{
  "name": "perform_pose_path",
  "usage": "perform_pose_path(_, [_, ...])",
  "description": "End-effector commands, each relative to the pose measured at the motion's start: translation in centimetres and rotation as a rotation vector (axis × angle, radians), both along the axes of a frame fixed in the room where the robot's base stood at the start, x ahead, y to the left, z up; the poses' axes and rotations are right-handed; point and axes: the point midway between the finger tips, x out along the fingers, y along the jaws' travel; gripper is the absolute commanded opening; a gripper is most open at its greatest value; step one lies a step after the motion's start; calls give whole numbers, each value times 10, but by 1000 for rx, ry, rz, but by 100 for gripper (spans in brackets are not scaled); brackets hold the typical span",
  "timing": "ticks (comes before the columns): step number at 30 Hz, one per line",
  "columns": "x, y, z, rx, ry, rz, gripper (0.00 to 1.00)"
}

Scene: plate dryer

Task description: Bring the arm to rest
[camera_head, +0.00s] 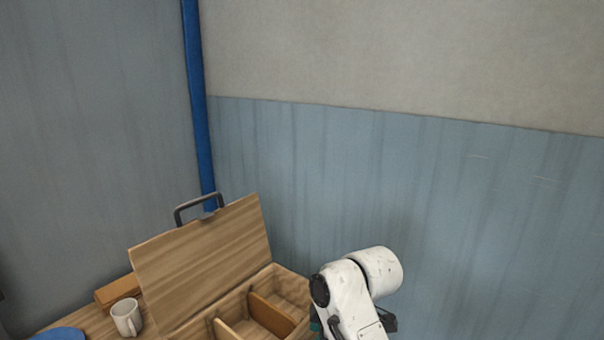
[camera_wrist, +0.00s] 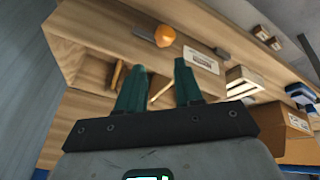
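My arm (camera_head: 352,300) shows in white at the lower right of the head view, beside the right end of an open wooden box (camera_head: 290,287). My gripper (camera_wrist: 159,66) shows in the wrist view, with two dark green fingers standing apart. I see nothing held between them. Wooden surfaces and a thin divider show behind the fingers, a distance away. In the head view the gripper's fingers are not clearly seen; the arm's lower part runs out of the bottom edge.
The box's lid (camera_head: 205,262) with a dark handle stands raised. A white mug (camera_head: 126,317) and a blue plate (camera_head: 60,334) lie to its left. The wrist view shows an orange round thing (camera_wrist: 164,36), a slatted crate (camera_wrist: 242,82) and a cardboard box (camera_wrist: 280,127). Walls stand behind.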

Motion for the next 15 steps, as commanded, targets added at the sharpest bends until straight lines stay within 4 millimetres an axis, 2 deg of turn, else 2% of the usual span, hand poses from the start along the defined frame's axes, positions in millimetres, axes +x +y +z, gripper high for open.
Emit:
perform_pose_path(1, [-17,-14,-26,13,39,-81,35])
perform_pose_path(6, [-74,-58,-88,42,142,-368,35])
perform_pose_path(11, [-137,-101,-136,52,230,-650,35])
perform_pose_path(15, [-199,-141,-166,47,294,-903,35])
